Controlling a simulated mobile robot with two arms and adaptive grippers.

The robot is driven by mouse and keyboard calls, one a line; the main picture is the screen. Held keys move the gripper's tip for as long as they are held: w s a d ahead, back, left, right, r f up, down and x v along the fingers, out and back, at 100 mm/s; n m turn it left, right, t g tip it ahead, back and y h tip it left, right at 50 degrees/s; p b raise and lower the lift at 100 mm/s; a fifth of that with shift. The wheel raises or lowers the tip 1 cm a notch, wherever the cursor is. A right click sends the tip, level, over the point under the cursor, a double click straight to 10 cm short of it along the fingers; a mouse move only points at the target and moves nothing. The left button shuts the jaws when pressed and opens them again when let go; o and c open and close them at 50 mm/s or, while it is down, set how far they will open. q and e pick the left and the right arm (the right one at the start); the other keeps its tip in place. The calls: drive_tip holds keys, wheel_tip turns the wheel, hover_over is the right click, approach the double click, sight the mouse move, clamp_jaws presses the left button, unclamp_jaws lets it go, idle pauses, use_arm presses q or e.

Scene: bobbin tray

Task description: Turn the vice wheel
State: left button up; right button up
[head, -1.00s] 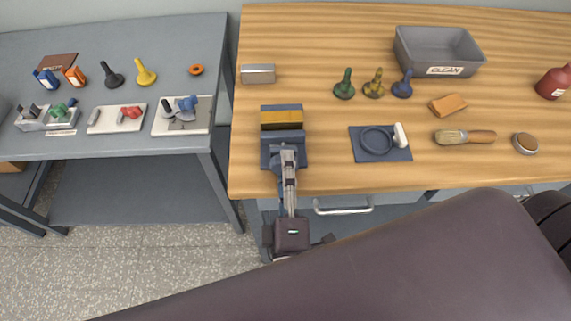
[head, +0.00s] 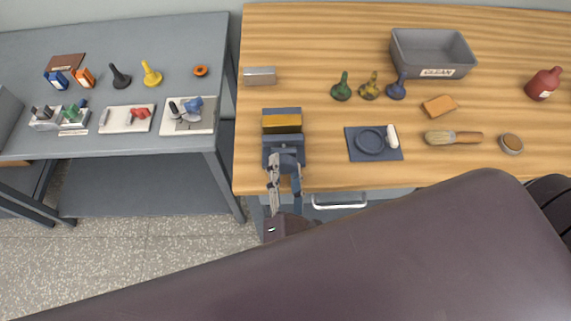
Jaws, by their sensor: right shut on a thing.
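The vice (head: 282,112) is blue-grey and stands at the front left edge of the wooden bench, with an orange-yellow block between its jaws. My right gripper (head: 284,166) is at the front of the vice, reaching in from the bench's front edge. Its two fingers are on either side of the vice's front and are shut on the wheel there. The wheel itself is mostly hidden by the fingers, so its angle cannot be told. My left gripper is not in view.
On the wooden bench are a grey metal block (head: 259,76), a dark mat (head: 392,154), several bobbin-like pieces, a grey CLEAN tray (head: 432,72), a sponge (head: 440,106), a brush (head: 454,138) and a red bottle (head: 543,84). A grey table (head: 110,30) with fixtures stands at left.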

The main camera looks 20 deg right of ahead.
drive_tip(key=shift+n+p, duration=0.4)
drive_tip(key=shift+n, duration=0.4)
drive_tip(key=shift+f, duration=0.1)
idle(1.0)
drive_tip(key=o, duration=1.2)
drive_tip(key=shift+c, duration=0.2)
drive_tip(key=shift+s, duration=0.1)
drive_tip(key=v, duration=1.2)
